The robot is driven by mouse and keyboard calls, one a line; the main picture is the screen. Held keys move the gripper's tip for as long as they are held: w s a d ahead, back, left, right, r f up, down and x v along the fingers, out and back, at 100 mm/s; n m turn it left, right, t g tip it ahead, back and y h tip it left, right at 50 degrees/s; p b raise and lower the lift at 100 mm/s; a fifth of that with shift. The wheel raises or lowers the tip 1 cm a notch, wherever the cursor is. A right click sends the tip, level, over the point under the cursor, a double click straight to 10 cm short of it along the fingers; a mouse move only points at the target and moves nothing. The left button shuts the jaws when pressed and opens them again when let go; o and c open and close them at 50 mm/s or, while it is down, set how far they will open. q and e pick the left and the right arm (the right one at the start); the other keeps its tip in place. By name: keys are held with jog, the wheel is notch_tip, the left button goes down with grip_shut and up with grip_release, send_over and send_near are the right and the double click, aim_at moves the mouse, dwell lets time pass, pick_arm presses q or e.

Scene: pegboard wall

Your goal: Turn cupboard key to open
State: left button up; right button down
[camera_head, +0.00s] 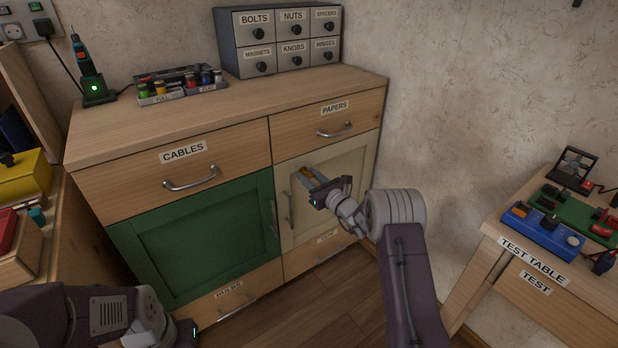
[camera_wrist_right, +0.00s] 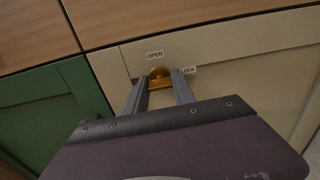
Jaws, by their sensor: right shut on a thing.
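The cream cupboard door (camera_head: 345,165) is closed, below the PAPERS drawer, with a metal handle (camera_head: 289,208) on its left side. A brass key (camera_wrist_right: 160,81) is in the upper part of this door. My right gripper (camera_head: 308,176) is at the door, and its two fingers (camera_wrist_right: 158,88) are shut on the key from both sides. In the right wrist view an OPEN label (camera_wrist_right: 154,55) is just above the key and a LOCK label (camera_wrist_right: 188,70) is to its right. The exact turn of the key is hard to tell. My left gripper (camera_head: 187,335) is only partly in view at the bottom left.
A green cupboard door (camera_head: 195,245) is to the left of the cream door, under the CABLES drawer (camera_head: 180,178). The wooden top (camera_head: 225,108) holds a battery tray, a screwdriver stand and a grey drawer box (camera_head: 277,42). A test table (camera_head: 530,275) stands at the right.

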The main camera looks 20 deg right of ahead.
jog(key=shift+f+n+b, duration=0.15)
jog(key=shift+n+b, duration=0.55)
jog(key=shift+b, duration=0.15)
jog(key=n+b, duration=1.1)
jog(key=b, duration=0.5)
jog(key=shift+f+n, duration=0.15)
jog(key=shift+n, duration=0.15)
jog(key=shift+r+n+b, duration=0.25)
jog(key=shift+n+b, duration=0.7)
jog(key=shift+n, duration=1.35)
jog(key=c, duration=1)
grip_release()
jog(key=shift+c, duration=0.2)
jog(key=shift+r, duration=0.1)
